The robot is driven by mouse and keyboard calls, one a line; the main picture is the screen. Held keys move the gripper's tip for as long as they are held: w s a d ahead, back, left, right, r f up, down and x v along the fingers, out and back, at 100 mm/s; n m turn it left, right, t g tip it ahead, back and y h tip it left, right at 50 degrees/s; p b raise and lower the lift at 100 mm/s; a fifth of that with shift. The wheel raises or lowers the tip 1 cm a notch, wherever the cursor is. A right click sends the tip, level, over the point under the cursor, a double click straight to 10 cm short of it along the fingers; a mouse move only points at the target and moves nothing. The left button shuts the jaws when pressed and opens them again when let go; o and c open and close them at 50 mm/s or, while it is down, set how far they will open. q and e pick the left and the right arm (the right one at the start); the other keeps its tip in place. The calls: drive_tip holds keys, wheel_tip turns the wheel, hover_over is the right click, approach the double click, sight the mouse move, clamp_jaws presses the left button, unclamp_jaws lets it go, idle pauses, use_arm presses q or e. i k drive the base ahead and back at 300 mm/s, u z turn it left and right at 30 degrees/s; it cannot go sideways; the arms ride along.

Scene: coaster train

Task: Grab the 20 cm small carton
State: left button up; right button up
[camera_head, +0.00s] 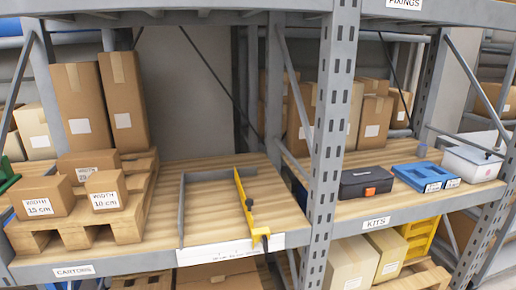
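Three small brown cartons sit on a wooden pallet at the left of the shelf. The front left carton (41,195) is labelled "WIDTH 15 cm". The front right carton (105,189) has a width label that seems to read 10 cm. The third carton (87,161) stands behind these two. All three look upright. Neither of my grippers is in view.
The pallet (130,229) also bears two tall cartons (124,95) behind. A yellow bar (243,200) and a grey bar (182,212) stand on the shelf boards (212,200). A grey upright (328,130) divides the bays; a dark case (366,182) lies beyond it.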

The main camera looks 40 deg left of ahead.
sight(78, 166)
drive_tip(key=u, duration=0.5)
drive_tip(key=i, duration=0.75)
drive_tip(key=u, duration=1.45)
